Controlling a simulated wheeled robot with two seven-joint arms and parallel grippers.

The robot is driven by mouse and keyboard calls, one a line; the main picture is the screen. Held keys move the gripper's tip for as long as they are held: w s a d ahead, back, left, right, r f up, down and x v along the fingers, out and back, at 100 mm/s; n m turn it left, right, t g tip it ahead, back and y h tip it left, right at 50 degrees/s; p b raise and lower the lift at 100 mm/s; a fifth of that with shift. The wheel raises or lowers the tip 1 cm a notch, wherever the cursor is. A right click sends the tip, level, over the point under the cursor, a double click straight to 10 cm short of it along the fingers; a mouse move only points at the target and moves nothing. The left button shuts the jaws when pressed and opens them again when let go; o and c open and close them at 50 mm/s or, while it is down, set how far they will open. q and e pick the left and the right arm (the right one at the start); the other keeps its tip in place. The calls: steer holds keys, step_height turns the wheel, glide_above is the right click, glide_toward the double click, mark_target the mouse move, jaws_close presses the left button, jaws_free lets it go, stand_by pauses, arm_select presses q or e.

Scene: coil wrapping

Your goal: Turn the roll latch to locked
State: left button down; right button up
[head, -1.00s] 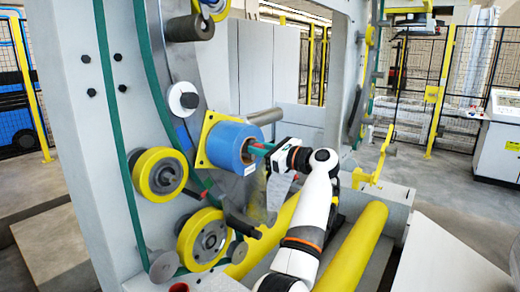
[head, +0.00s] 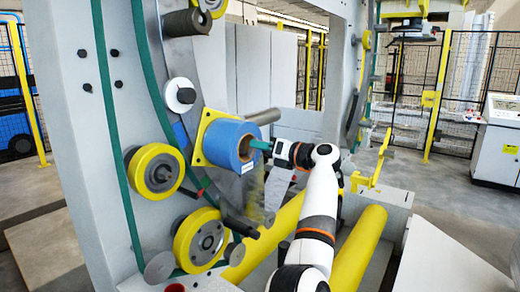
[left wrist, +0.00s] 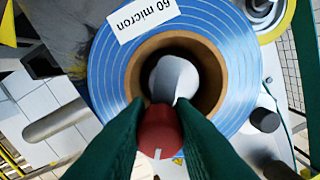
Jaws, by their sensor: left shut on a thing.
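The blue film roll (head: 222,142) sits against a yellow plate (head: 199,140) on the machine's ring. Its brown cardboard core (left wrist: 143,62) faces my left wrist camera, with a grey spindle end (left wrist: 172,78) inside it. The roll latch shows as a red knob (left wrist: 158,132) in front of the spindle, with a small white mark at its lower edge. My left gripper (head: 257,146) is at the core's mouth. Its green fingers are shut on the red knob from both sides. The knob is hidden in the head view. My right gripper is not in view.
Yellow-rimmed rollers (head: 155,171) and a dark green belt lie left of and below the roll. Yellow conveyor rollers (head: 358,250) run below my arm. A yellow bracket (head: 375,165) stands to the right.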

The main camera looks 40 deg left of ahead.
mark_target(254, 157)
arm_select(q)
steer(key=m, duration=0.3)
steer(key=w+f+m, duration=0.1)
steer(key=shift+m, duration=0.3)
step_height(254, 157, down, 2)
steer(key=m+p, duration=0.1)
steer(key=m, duration=0.2)
steer(key=m+p, duration=0.1)
steer(key=m, duration=0.2)
steer(key=m+p, duration=0.1)
steer(key=m, duration=0.2)
steer(key=shift+f+m, duration=0.25)
steer(key=shift+m, duration=0.05)
steer(key=shift+f+m+p, duration=0.35)
steer(key=shift+m+p, duration=0.45)
steer(key=shift+m, duration=0.3)
steer(key=shift+s+f, duration=0.1)
steer(key=shift+f, duration=0.05)
steer(key=c, duration=1.3)
jaws_free()
steer(key=shift+o, duration=0.2)
